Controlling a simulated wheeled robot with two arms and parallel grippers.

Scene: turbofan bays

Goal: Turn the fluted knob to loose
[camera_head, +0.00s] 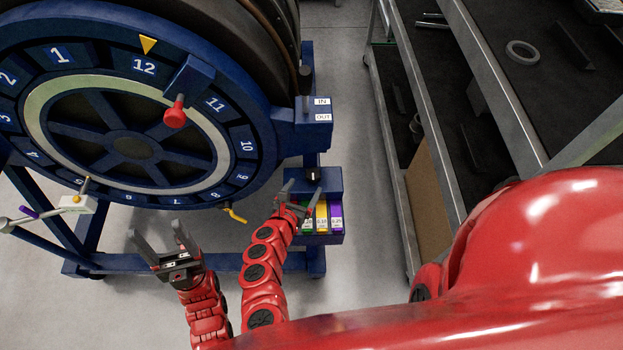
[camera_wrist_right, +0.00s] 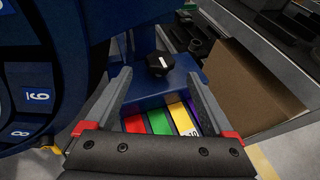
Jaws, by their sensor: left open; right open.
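The fluted knob (camera_wrist_right: 158,64) is black with a white pointer line, on top of a blue box (camera_wrist_right: 180,78) in the right wrist view. In the head view the knob (camera_head: 313,174) shows small on the blue box at the stand's lower right. My right gripper (camera_head: 302,192) is open just in front of the box; in its wrist view the fingers (camera_wrist_right: 160,85) stand apart on both sides of the knob's line, and the knob lies beyond their tips. My left gripper (camera_head: 154,240) is open and empty, left of the right one, below the wheel.
A big blue numbered wheel (camera_head: 62,57) with a red-knobbed handle (camera_head: 175,114) fills the left. Coloured labelled pieces (camera_head: 336,215) sit below the knob. An IN/OUT lever box (camera_head: 304,122) is above it. A grey shelf cart (camera_head: 436,110) stands right, with clear floor between.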

